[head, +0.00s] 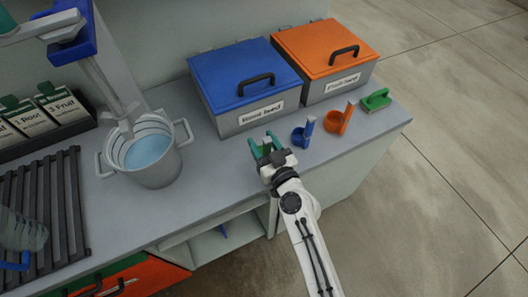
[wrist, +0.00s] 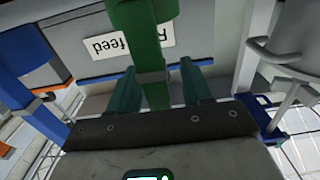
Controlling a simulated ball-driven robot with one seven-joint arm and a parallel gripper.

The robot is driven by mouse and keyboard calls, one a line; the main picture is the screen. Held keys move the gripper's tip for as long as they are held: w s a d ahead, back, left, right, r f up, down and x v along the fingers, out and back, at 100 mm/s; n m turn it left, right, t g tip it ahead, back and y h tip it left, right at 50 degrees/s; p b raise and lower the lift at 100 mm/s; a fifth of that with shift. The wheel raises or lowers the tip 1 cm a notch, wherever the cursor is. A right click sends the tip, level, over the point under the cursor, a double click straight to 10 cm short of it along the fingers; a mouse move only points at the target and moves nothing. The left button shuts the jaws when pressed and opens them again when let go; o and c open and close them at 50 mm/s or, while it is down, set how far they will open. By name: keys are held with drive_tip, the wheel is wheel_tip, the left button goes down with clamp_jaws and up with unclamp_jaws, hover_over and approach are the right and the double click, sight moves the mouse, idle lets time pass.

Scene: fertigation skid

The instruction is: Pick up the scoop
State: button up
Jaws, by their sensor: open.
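A green scoop (wrist: 140,18) shows in the wrist view, its narrow upright part between my two teal fingers. My gripper (wrist: 160,88) is open around it, with a clear gap on the right side; contact on the left cannot be told. In the head view my gripper (head: 265,146) is at the counter in front of the blue-lidded box, and it hides most of the green scoop. A blue scoop (head: 301,136) and an orange scoop (head: 338,120) stand on the counter to the right, handles upright.
A blue-lidded box (head: 228,70) and an orange-lidded box (head: 310,45) stand behind the scoops. A metal pot (head: 158,175) of bluish liquid stands left of my gripper. A black rack (head: 45,205) lies further left.

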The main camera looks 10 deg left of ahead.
clamp_jaws()
drive_tip(key=shift+r, duration=0.15)
idle(0.4)
